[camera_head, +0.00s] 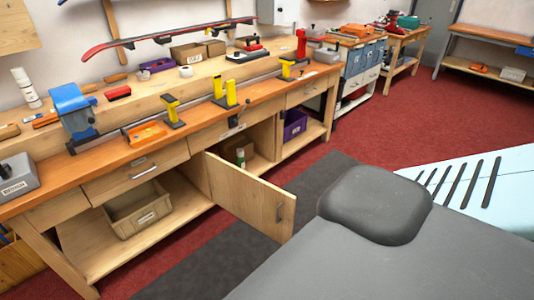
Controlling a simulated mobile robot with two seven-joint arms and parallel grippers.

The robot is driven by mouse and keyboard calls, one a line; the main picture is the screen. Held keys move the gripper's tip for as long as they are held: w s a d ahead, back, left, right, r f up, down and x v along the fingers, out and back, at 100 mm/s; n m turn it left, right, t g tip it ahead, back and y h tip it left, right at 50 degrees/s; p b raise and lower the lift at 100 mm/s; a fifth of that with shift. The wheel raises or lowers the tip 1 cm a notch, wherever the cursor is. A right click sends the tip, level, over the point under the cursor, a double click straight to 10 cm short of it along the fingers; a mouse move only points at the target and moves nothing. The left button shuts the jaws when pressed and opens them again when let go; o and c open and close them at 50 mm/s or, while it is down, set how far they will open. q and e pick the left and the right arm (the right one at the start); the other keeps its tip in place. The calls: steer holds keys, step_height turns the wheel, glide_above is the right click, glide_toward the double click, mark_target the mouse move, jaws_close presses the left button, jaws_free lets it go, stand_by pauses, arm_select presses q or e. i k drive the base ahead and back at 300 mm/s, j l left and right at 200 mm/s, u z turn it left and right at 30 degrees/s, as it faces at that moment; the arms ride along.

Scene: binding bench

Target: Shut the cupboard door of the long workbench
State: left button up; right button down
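The long workbench (215,133) runs along the left wall, from the left edge toward the back. Its wooden cupboard door (247,195) stands open, swung well out from the bench front over the grey mat. The open cupboard (262,140) shows a green and white bottle (240,158) inside. Neither of my grippers is in the head view.
A grey mat (200,262) lies on the red floor before the bench. A beige bin (138,209) sits on the lower shelf, left of the cupboard, and a purple box (295,125) right of it. Red floor (440,115) is clear toward the back right.

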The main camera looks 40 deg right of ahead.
mark_target(266, 208)
steer(key=i, duration=1.45)
steer(key=i+z, duration=0.25)
steer(key=i, duration=0.15)
steer(key=z, duration=1.7)
